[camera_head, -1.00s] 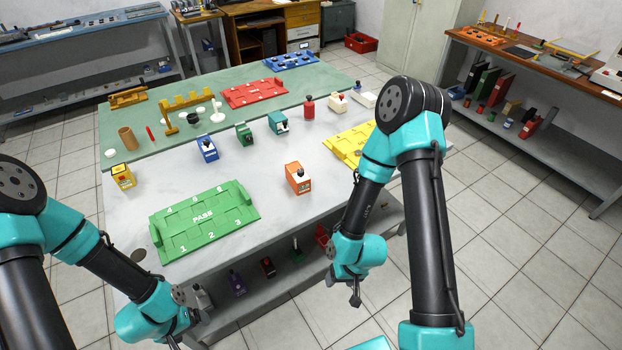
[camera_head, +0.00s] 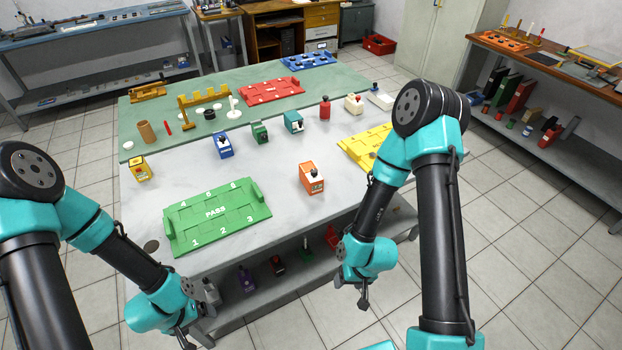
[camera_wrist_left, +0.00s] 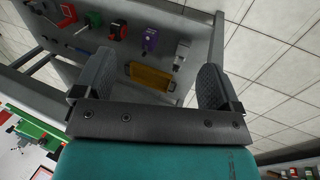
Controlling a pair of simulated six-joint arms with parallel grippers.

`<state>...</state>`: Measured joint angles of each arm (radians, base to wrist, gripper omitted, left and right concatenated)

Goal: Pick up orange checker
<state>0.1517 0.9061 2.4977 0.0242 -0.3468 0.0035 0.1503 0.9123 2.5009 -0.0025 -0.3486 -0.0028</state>
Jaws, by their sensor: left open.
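My left gripper (camera_head: 187,335) is low in front of the table's front left edge, well away from the checker. In the left wrist view its two fingers (camera_wrist_left: 152,85) are spread apart with nothing between them. My right gripper (camera_head: 363,298) hangs in front of the table's right front, below the tabletop; it is too small to tell its opening.
The green PASS tray (camera_head: 216,212) lies left of the checker, and a yellow tray (camera_head: 362,150) lies right of it. Blue (camera_head: 223,146), green (camera_head: 259,132) and teal (camera_head: 293,122) blocks stand behind. The tabletop around the checker is clear.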

